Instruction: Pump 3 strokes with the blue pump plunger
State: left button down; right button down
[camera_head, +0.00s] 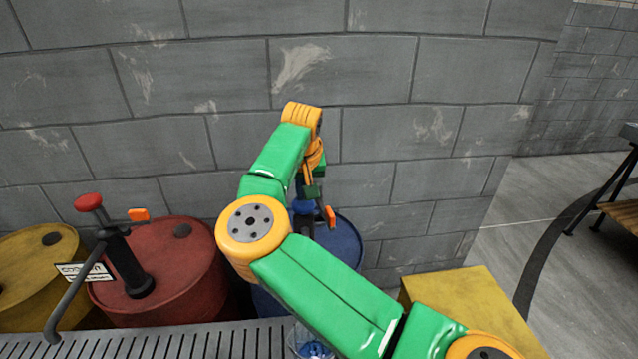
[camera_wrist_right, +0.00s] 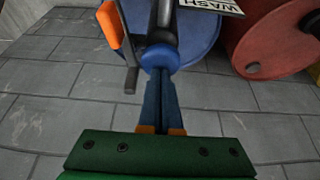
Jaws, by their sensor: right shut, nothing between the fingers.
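The blue pump plunger's round knob (camera_head: 302,208) is partly hidden behind my right gripper (camera_head: 306,196) in the head view. In the right wrist view the blue knob (camera_wrist_right: 160,57) sits right at the tips of my right gripper (camera_wrist_right: 160,75), on top of the dark pump shaft. The fingers are shut together with nothing between them. The tips appear to be against or very close to the knob; contact cannot be told for certain. The blue drum (camera_head: 341,247) stands below, partly hidden by my arm. My left gripper is not in view.
A red drum (camera_head: 180,262) with a red-knobbed pump (camera_head: 88,202) and a yellow drum (camera_head: 35,262) stand to the left. An orange tab (camera_wrist_right: 109,25) is beside the blue pump. A slatted grate (camera_head: 170,343) and a clear container (camera_head: 305,345) are in front. A block wall (camera_head: 400,60) stands behind.

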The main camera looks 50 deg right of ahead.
jog(key=shift+f, duration=0.35)
jog(key=shift+r, duration=0.1)
dwell(0.4)
notch_tip(320, 180, up, 7)
jog(key=p, duration=0.6)
jog(key=shift+w+d, duration=0.1)
jog(key=shift+f+b, duration=0.3)
jog(key=shift+f, duration=0.05)
jog(key=shift+f+b, duration=2.5)
jog(key=shift+f, duration=0.75)
